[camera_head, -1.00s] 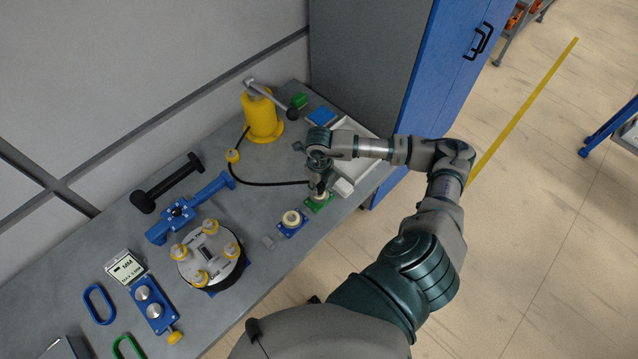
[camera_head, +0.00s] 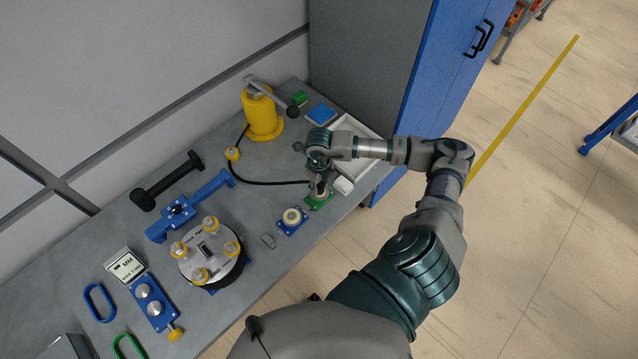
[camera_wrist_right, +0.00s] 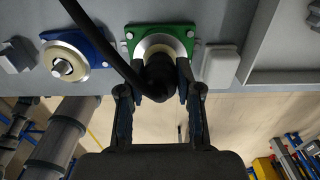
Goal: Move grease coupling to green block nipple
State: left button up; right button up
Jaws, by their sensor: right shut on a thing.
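The green block (camera_head: 318,201) lies near the front edge of the bench, with a pale round fitting on top. My right gripper (camera_head: 321,188) is right above it. In the right wrist view, my right gripper (camera_wrist_right: 160,92) is shut on the dark grease coupling (camera_wrist_right: 160,76) at the end of the black hose (camera_wrist_right: 103,44). The coupling is in front of the green block's (camera_wrist_right: 181,37) round metal fitting and hides its nipple. I cannot tell whether they touch. My left gripper is not in view.
A blue block (camera_head: 292,222) with a similar round fitting lies left of the green block. The yellow grease pump (camera_head: 262,116) stands at the back. A pale tray (camera_head: 372,148) lies on the right, and a round fixture with yellow knobs (camera_head: 222,263) on the left.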

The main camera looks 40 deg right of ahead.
jog(key=shift+f, duration=0.3)
jog(key=o, duration=1)
jog(key=shift+o, duration=0.2)
jog(key=shift+r, duration=0.15)
notch_tip(320, 180, up, 12)
jog(key=shift+f, duration=0.25)
jog(key=shift+w+d, duration=0.1)
